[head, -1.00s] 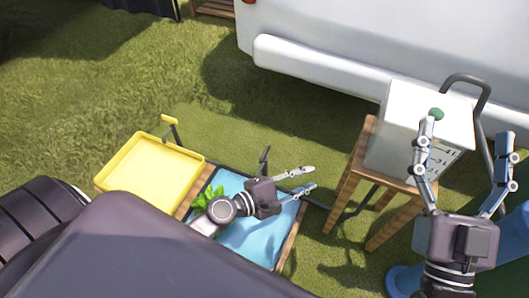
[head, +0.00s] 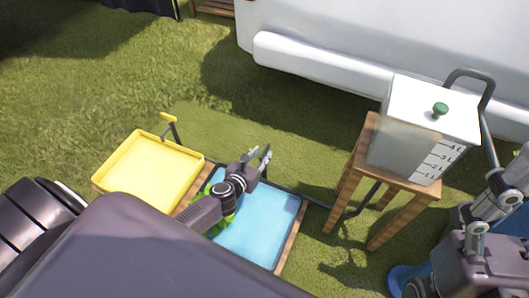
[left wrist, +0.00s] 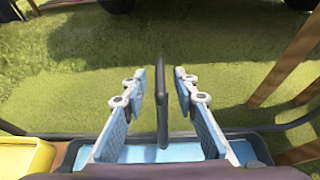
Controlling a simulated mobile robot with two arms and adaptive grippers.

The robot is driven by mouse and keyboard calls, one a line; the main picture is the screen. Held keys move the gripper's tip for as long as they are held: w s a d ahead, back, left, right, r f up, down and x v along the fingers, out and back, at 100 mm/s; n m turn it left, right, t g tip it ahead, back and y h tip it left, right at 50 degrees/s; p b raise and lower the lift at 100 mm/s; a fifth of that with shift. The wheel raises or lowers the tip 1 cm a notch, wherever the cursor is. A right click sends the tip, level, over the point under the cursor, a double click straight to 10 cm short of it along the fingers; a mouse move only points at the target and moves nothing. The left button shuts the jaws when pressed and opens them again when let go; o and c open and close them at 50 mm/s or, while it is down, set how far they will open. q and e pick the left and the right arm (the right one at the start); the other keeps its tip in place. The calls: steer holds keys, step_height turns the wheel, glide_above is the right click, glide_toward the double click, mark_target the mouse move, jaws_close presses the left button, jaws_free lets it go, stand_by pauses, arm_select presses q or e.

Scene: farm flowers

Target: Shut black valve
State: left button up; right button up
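The black valve handle (left wrist: 162,95) stands upright as a dark bar in the middle of the left wrist view. My left gripper (left wrist: 160,88) is open around it, one finger on each side, with a gap between the handle and both fingers. In the head view my left gripper (head: 258,160) is at the far edge of the blue tray (head: 262,222), and it mostly hides the valve. My right gripper (head: 490,205) is at the lower right, partly out of frame. Whether it is open or shut is unclear.
A yellow tray (head: 150,172) with a yellow-handled valve (head: 168,119) is left of the blue tray. A clear water tank (head: 405,145) with a green-knobbed lid stands on a wooden stool (head: 352,180) at right. A dark pipe (head: 318,203) runs between. Green leaves (head: 215,178) show beside my left arm.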

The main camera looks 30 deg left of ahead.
mark_target(263, 152)
arm_select(q)
steer(key=shift+b+x, duration=0.55)
steer(key=shift+x, duration=1.2)
jaws_close()
